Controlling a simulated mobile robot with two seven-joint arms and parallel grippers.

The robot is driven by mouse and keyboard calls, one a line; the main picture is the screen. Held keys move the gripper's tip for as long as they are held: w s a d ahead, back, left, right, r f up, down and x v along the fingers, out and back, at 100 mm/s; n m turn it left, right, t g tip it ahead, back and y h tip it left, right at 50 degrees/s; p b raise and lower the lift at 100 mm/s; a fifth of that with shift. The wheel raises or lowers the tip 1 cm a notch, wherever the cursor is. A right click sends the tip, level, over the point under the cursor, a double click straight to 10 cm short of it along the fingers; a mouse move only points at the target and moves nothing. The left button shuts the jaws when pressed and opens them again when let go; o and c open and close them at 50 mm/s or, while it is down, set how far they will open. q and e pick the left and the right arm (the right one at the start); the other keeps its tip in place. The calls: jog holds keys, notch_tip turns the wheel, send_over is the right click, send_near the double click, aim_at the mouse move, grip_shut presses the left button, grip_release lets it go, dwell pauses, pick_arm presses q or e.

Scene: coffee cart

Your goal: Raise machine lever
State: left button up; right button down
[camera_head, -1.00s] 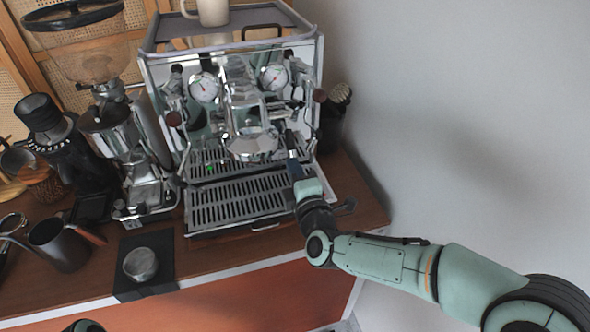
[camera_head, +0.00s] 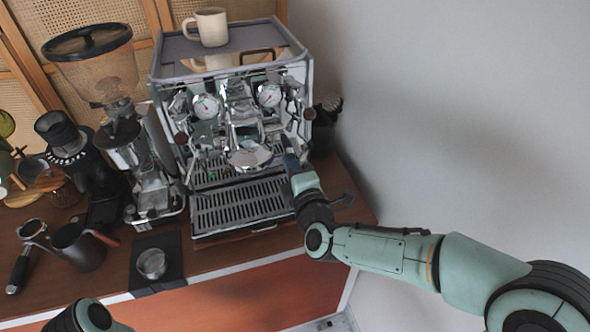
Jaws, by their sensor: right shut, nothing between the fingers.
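The chrome espresso machine (camera_head: 240,118) stands on the wooden cart, with two round gauges on its front and a group head in the middle. My right gripper (camera_head: 288,150) is shut and empty at the right part of the machine's front, beside the group head (camera_head: 250,155). The lever is small among the shiny parts, and I cannot tell its position or whether the fingers touch it. Of my left arm, only a part shows at the bottom left edge; its gripper is out of view.
A cream mug (camera_head: 211,27) stands on top of the machine. A grinder (camera_head: 130,150) stands to its left. A dark pitcher (camera_head: 78,247) and a tamper on a black mat (camera_head: 156,285) are at the front left. A wall closes off the right side.

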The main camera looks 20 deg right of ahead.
aim_at(288, 152)
jog(key=shift+t, duration=0.4)
jog(key=r, duration=0.2)
jog(key=w+r, duration=0.1)
jog(key=r, duration=0.1)
jog(key=shift+w, duration=0.1)
jog(key=shift+w+a+f, duration=0.1)
jog(key=shift+w+f, duration=0.3)
jog(key=shift+w, duration=0.25)
jog(key=shift+w+a+f, duration=0.1)
jog(key=shift+w+f, duration=0.25)
jog(key=shift+w, duration=0.25)
pick_arm(q)
jog(key=shift+w+a+f+b, duration=0.1)
jog(key=shift+f+b, duration=0.7)
jog(key=shift+b, duration=0.1)
pick_arm(e)
jog(key=s+f, duration=0.1)
jog(key=s, duration=0.9)
jog(key=shift+s+a+f, duration=0.2)
jog(key=shift+s+a, duration=0.05)
jog(key=shift+a, duration=0.1)
